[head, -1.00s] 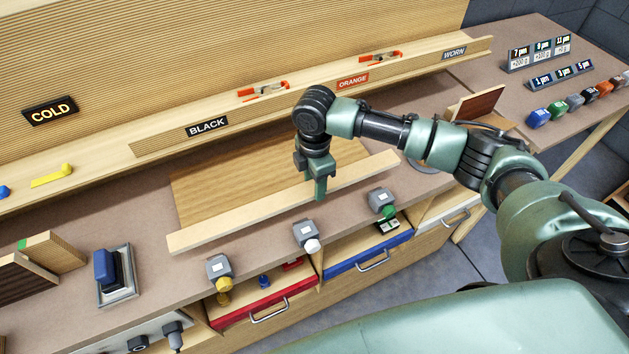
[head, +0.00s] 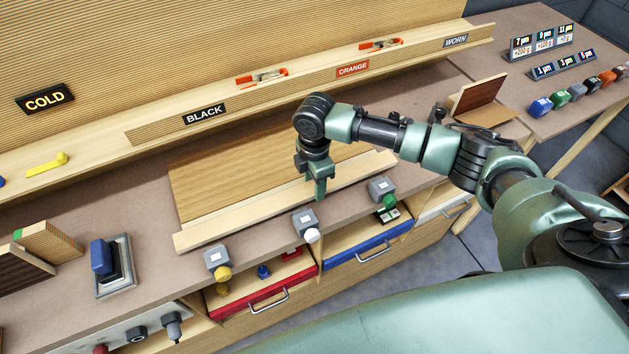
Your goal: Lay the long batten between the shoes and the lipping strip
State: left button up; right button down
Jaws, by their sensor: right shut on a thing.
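The long batten (head: 245,212) is a pale wooden bar running slantwise along the front of the brown veneered panel (head: 235,178). My right gripper (head: 319,194) is shut on it right of its middle. A thin pale strip, seemingly the lipping strip (head: 190,219), shows along the panel's front edge, behind the batten. The grey shoes stand along the bench front: one with a yellow knob (head: 217,257), one with a white knob (head: 305,222), one with a green knob (head: 381,187). The batten lies between strip and shoes; I cannot tell whether it touches the bench. My left gripper is out of view.
A ledge (head: 300,92) with orange clamps runs behind the panel. A blue-handled block (head: 103,258) on a plate and wooden sample pieces (head: 50,245) stand at the left. Open red (head: 262,297) and blue (head: 365,248) drawers are below the bench front.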

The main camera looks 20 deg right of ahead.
jog(key=c, duration=0.7)
grip_release()
jog(key=shift+r, duration=0.1)
jog(key=shift+r, duration=0.3)
notch_tip(320, 180, up, 7)
jog(key=shift+r+b, duration=0.1)
jog(key=shift+b, duration=0.95)
jog(key=shift+s, duration=0.1)
